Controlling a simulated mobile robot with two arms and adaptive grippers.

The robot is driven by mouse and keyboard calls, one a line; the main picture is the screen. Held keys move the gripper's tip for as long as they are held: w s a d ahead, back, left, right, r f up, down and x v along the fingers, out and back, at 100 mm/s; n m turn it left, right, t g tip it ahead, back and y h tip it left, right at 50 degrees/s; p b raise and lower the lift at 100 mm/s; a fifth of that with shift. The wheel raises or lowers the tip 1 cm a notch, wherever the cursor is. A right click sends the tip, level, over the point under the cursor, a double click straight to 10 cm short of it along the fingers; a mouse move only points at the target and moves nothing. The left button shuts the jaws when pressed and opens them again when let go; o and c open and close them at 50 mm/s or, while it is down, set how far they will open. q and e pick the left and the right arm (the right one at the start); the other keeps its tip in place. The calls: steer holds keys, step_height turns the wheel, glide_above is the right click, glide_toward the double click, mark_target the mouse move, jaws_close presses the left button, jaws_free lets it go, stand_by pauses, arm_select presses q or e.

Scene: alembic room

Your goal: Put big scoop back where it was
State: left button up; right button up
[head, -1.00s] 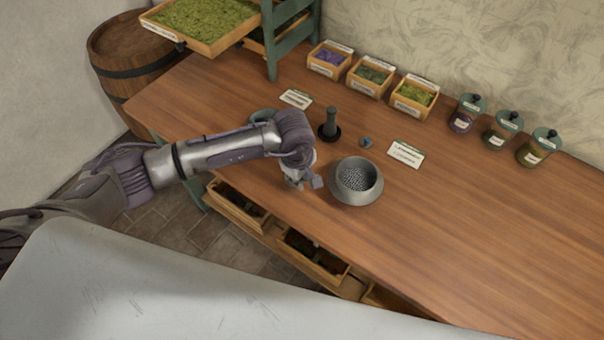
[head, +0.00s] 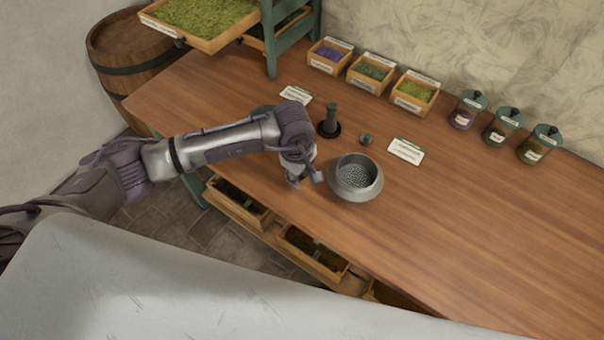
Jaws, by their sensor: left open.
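I cannot clearly make out a big scoop in the head view. A dark upright piece with a knobbed top and a round black foot (head: 330,122) stands on the table; I cannot tell whether it is a scoop or a pestle. A small teal item (head: 366,139) lies to its right. A grey metal bowl (head: 356,190) with speckled grey contents stands in front of them. My left gripper (head: 304,179) points down just left of the bowl, open, with nothing visible in it. Something rounded and teal behind my left forearm is mostly hidden. My right gripper is not in view.
Three labelled wooden boxes (head: 369,75) and three lidded jars (head: 503,126) line the wooden table's (head: 470,230) back edge. Two cards (head: 406,151) lie flat on it. A green rack with a moss tray (head: 205,24) stands back left. Open drawers (head: 312,254) protrude below. The right side is clear.

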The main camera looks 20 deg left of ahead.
arm_select(q)
step_height(320, 180, up, 11)
steer(key=s+b, duration=0.1)
steer(key=b, duration=0.2)
steer(key=shift+s+a, duration=0.25)
